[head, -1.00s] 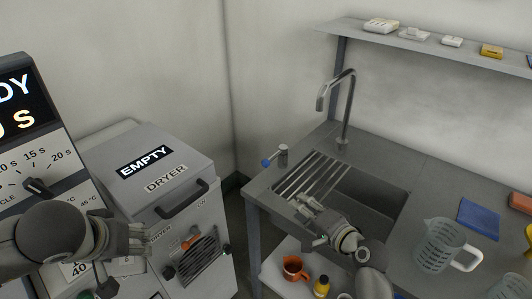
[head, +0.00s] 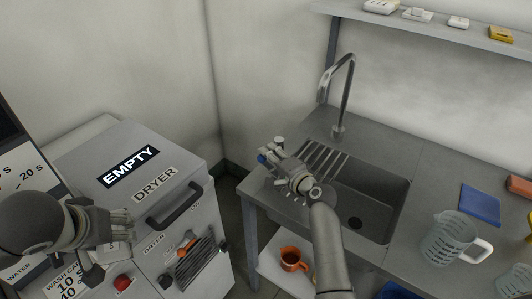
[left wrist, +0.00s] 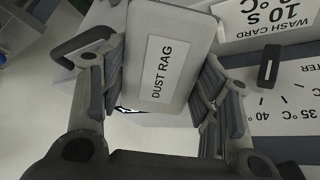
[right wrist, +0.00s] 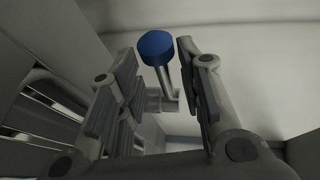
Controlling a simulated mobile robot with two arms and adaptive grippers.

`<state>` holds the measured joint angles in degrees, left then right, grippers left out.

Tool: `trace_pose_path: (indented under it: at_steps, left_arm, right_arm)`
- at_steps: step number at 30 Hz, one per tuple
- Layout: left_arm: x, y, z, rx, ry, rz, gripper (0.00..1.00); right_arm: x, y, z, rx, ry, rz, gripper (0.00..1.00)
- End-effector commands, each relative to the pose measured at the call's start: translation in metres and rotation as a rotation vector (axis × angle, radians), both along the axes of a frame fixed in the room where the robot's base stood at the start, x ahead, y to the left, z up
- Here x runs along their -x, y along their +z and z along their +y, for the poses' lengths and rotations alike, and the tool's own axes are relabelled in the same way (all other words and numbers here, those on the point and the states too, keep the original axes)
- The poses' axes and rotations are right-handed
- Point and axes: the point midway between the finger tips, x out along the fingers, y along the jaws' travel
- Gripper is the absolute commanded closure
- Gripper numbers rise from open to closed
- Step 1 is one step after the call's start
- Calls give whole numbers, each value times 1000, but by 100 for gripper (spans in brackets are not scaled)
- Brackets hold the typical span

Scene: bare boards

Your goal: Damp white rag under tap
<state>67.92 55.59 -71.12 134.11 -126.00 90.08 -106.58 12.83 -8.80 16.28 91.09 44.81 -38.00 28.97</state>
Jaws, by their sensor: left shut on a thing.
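A pale block-shaped rag labelled DUST RAG (left wrist: 165,62) is between the fingers of my left gripper (left wrist: 165,85), which is shut on it. In the head view my left gripper (head: 122,228) is in front of the dryer, far from the sink. The curved metal tap (head: 346,85) stands behind the sink (head: 372,195). A blue-tipped lever (right wrist: 157,48) shows between the spread fingers of my right gripper (right wrist: 160,95). In the head view my right gripper (head: 273,168) is at the lever by the sink's left end, open around it. I cannot tell whether it touches the lever.
The dryer (head: 120,200), marked EMPTY, stands left with its handle (head: 176,205) facing out. A jug (head: 450,238) and a blue cloth (head: 480,204) are on the counter right of the sink. An orange mug (head: 291,259) sits on the lower shelf. A wall shelf (head: 425,24) runs above.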

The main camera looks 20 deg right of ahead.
Motion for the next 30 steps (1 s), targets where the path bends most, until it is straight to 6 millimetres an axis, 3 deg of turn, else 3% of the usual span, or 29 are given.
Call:
trace_pose_path:
  at_steps: [6, 17, 26, 30]
  left_arm:
    - [0, 0, 0, 0, -1, 0, 62]
    - [0, 0, 0, 0, -1, 0, 62]
    - [0, 0, 0, 0, -1, 0, 62]
    - [0, 0, 0, 1, 0, 0, 62]
  right_arm:
    - [-20, -4, 5, -1, 0, 0, 66]
    - [-24, -5, 6, 1, -1, 0, 66]
    - [-24, -5, 6, 1, -1, 0, 100]
    - [-24, -5, 6, 1, -1, 1, 100]
